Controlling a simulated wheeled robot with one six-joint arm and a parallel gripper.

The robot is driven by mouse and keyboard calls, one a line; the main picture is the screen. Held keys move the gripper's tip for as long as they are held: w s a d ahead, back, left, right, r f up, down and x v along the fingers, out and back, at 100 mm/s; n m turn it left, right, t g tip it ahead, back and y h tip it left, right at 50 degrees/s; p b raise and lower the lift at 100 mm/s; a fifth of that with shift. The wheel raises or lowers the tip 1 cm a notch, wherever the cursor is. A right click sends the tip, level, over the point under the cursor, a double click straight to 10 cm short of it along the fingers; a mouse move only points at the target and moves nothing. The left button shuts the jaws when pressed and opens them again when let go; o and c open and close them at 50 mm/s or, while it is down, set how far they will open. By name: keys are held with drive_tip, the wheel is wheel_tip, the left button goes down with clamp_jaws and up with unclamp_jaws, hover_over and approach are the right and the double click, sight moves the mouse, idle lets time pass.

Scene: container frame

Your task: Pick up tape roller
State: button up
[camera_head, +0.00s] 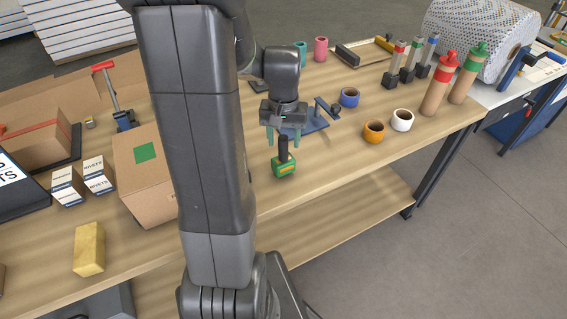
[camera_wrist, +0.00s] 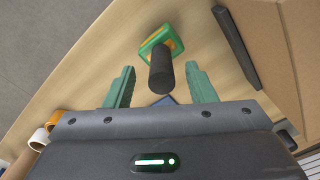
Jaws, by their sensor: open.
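What looks like the tape roller (camera_head: 284,168) is a small green and yellow block with an upright black handle, standing on the wooden table. My gripper (camera_head: 283,139) is open above it, its green fingers on either side of the handle's top in the head view. In the wrist view the roller's black handle (camera_wrist: 161,72) points toward the camera, between the two spread fingers of my gripper (camera_wrist: 159,78). The green and yellow base lies beyond the fingertips.
A blue tool (camera_head: 306,123) lies just behind the gripper. Orange (camera_head: 373,132), white (camera_head: 402,120) and blue (camera_head: 349,98) rolls stand to the right. A cardboard box (camera_head: 143,174) stands to the left. The table's front edge is near, with bare wood around the roller.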

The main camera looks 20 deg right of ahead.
sight(283, 147)
drive_tip(key=shift+w+f, duration=0.2)
drive_tip(key=shift+f, duration=1.85)
drive_tip(key=c, duration=1)
drive_tip(key=shift+c, duration=0.2)
